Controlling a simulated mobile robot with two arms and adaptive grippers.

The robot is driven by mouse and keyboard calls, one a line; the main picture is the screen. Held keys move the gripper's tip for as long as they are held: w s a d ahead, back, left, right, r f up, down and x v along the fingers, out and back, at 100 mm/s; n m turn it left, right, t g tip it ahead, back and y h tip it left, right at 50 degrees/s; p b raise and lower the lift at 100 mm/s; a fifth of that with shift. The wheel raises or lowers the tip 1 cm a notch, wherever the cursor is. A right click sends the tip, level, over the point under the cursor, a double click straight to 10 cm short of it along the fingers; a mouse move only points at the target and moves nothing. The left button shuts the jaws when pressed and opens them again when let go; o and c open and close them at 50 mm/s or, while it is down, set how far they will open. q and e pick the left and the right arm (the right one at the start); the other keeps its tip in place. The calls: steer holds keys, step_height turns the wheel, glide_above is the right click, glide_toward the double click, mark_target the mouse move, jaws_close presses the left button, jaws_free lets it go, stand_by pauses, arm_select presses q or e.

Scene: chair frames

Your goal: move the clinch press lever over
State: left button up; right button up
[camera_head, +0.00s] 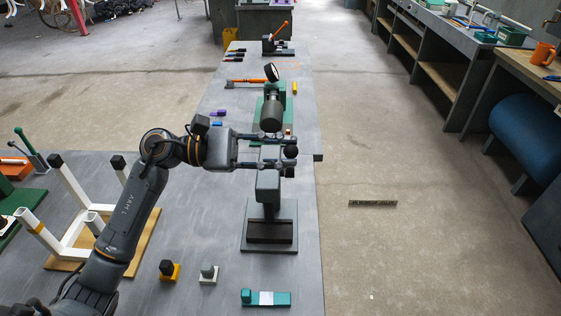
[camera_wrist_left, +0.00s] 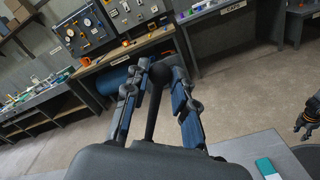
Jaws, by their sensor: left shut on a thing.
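The clinch press (camera_head: 268,190) is a grey upright post on a dark rectangular base, near the bench's right edge in the head view. My left gripper (camera_head: 288,155) reaches in from the left, just above the press. It is shut on the press lever (camera_wrist_left: 154,112), a dark rod with a round knob that stands between the two fingers in the left wrist view.
A green machine with a dark cylinder (camera_head: 271,112) stands just behind the press. A white chair frame (camera_head: 75,215) lies on a wooden board at left. A teal block fixture (camera_head: 267,298) and small yellow and white pieces sit in front. Open floor lies right.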

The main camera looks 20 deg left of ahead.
arm_select(q)
steer(key=shift+w+a+r, duration=0.25)
steer(key=shift+w+r, duration=0.25)
steer(key=shift+w, duration=0.2)
steer(key=shift+w+a+r+b, duration=0.15)
steer(key=shift+w+r+b, duration=0.1)
steer(key=shift+w+b, duration=0.15)
steer(key=shift+w+a+r+b, duration=0.1)
steer(key=shift+w+r+b, duration=0.15)
steer(key=shift+w, duration=0.2)
steer(key=o, duration=0.9)
steer(key=shift+f, duration=0.15)
steer(key=shift+o, duration=0.2)
